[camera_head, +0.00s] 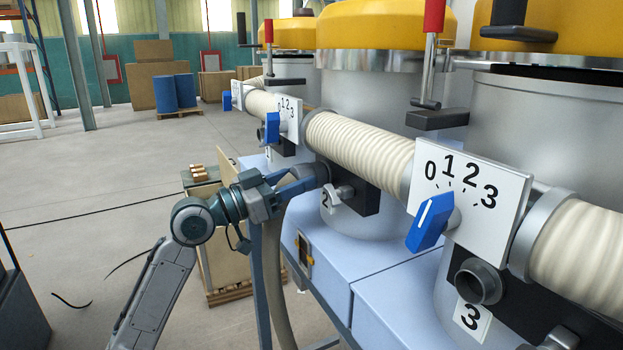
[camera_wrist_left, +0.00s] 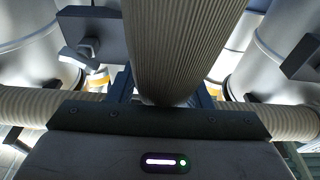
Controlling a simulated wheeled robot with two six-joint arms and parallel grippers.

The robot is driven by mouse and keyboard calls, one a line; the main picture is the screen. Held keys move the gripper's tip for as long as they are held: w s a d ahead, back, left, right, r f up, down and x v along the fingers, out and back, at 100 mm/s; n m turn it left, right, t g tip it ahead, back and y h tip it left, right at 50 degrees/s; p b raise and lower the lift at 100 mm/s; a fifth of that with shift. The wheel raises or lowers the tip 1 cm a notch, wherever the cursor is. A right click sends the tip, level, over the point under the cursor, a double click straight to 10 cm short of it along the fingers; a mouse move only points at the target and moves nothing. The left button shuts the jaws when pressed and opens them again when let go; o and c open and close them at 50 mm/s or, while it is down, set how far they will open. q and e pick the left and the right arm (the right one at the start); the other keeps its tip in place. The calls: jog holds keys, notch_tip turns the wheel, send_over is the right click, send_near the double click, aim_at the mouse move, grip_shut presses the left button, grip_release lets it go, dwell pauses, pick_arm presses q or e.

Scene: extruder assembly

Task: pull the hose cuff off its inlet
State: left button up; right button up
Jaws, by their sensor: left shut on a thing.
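My left gripper (camera_head: 292,184) is shut around the end of a hose, in front of the inlet of station 2 in the head view. The dark grey hose cuff (camera_head: 316,175) shows just beyond the fingers, against the black inlet mount (camera_head: 363,194). I cannot tell whether the cuff is still seated on its inlet, which is hidden behind it. The beige hose (camera_head: 272,275) hangs from the gripper toward the floor. In the left wrist view the ribbed hose (camera_wrist_left: 178,45) runs between the fingers, filling the middle. My right gripper is out of view.
A clamp lever (camera_head: 341,195) sits beside the cuff on the mount. A bare inlet stub (camera_head: 478,282) juts out at station 3. A blue selector knob (camera_head: 430,222) and a thick ribbed pipe (camera_head: 360,147) lie above. Left of the machine, the floor is largely open.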

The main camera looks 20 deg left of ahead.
pick_arm(q)
jog(key=shift+s+a, duration=0.1)
jog(key=shift+b+v, duration=1.45)
jog(key=shift+v, duration=0.45)
jog(key=s+a+b, duration=0.1)
jog(key=b, duration=0.1)
jog(key=s+a+b, duration=0.1)
jog(key=s+b, duration=0.1)
jog(key=shift+a+r, duration=0.35)
jog(key=shift+a, duration=0.05)
